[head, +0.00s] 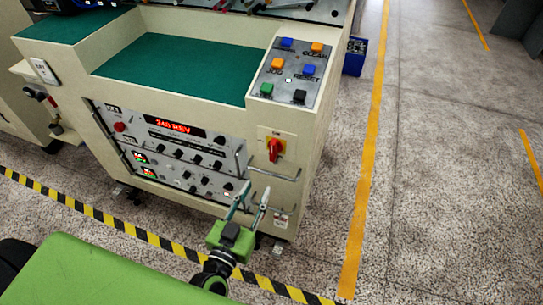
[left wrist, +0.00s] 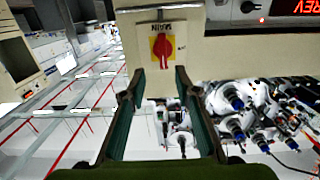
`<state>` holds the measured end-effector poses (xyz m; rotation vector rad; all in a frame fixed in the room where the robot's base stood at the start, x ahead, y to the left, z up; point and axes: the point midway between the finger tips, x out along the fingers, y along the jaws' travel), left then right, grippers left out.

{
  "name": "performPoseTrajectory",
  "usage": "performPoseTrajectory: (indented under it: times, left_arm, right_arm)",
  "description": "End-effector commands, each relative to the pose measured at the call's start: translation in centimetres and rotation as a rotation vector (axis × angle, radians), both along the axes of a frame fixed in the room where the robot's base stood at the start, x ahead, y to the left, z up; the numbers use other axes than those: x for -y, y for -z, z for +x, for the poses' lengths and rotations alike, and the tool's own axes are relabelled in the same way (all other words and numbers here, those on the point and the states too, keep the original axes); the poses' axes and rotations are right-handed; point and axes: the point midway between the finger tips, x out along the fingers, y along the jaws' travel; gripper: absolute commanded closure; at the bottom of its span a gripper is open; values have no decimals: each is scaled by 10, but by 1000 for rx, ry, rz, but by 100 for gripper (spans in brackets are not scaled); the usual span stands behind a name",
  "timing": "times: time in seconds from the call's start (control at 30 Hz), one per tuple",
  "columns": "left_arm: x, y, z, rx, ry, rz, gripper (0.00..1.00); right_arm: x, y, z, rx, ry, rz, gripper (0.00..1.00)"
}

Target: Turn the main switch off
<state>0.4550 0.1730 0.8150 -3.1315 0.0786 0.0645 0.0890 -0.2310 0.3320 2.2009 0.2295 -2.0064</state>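The main switch (head: 274,150) is a red rotary handle on a yellow plate, on the cream front panel at the cabinet's right side. Its handle stands roughly upright. It also shows in the left wrist view (left wrist: 163,48), just beyond the fingertips, under an upside-down "MAIN" label. My left gripper (head: 255,188) is below and in front of the switch in the head view, fingers apart. In the left wrist view the two dark green fingers (left wrist: 157,76) stand on either side of the switch's line, with nothing between them and apart from the switch. My right gripper is not in view.
A metal bar handle (head: 274,174) sticks out just under the switch. A button panel (head: 291,73) is above it. A control panel with a red display (head: 173,125) reading 240 REV is to the left. Open floor (head: 440,180) lies right of the cabinet.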

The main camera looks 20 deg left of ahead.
Motion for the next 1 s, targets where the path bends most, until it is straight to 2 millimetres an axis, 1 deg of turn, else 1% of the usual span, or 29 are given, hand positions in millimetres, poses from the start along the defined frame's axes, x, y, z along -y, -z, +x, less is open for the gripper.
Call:
performPoseTrajectory:
  times: [0.03,0.1,0.2,0.27,0.37,0.5,0.7,0.83,1.0]
  left_arm:
    - [-2,-9,1,22,-9,-6,71]
    - [-3,-18,3,39,-16,-8,71]
    - [-4,-22,11,46,-19,-10,71]
    - [-3,-22,20,45,-19,-10,71]
    - [-3,-23,38,47,-19,-10,71]
    - [-2,-22,67,45,-18,-11,71]
    - [0,-21,106,44,-17,-9,71]
    - [0,-20,124,43,-17,-9,71]
    - [1,-20,137,42,-16,-8,71]
  right_arm:
    - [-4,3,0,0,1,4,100]
    - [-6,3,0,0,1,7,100]
    - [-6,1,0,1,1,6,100]
    - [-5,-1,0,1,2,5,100]
    - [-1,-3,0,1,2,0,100]
    - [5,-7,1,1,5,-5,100]
    - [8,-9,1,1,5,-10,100]
    - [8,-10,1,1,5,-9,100]
    - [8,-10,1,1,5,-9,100]
